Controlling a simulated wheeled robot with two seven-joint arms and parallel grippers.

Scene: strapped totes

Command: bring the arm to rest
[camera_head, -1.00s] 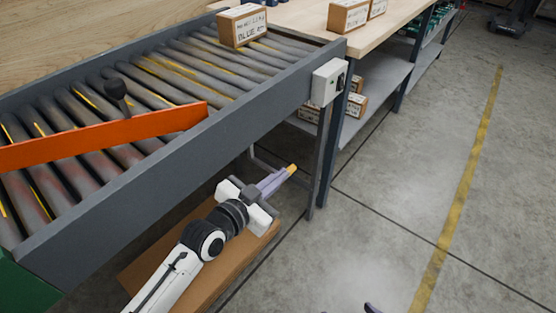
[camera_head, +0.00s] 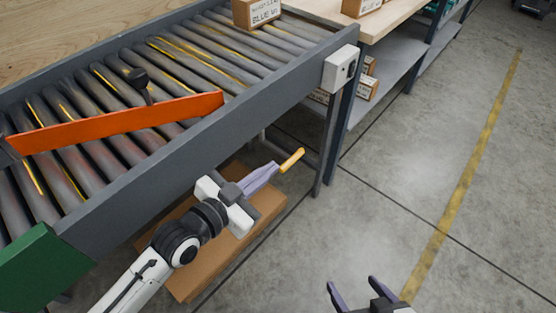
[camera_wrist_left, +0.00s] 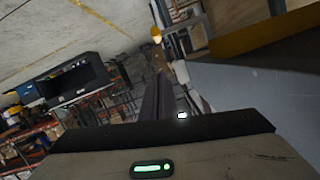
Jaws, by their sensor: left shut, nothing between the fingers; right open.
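My left gripper (camera_head: 290,161) is in front of the roller conveyor (camera_head: 190,140), beside its grey side rail and above the floor. Its lilac fingers are shut with nothing held between them; the yellow shows at their tips. In the left wrist view the shut fingers (camera_wrist_left: 156,95) point away from the camera. My right gripper (camera_head: 358,288) shows at the bottom edge, its dark fingers spread apart and empty over the bare floor. The rest of the right arm is out of frame.
An orange bar (camera_head: 120,122) lies across the rollers. A labelled carton (camera_head: 257,12) stands at the conveyor's far end. A brown carton (camera_head: 190,279) lies under my left arm. A grey switch box (camera_head: 341,69) is on the rail. Floor to the right is clear.

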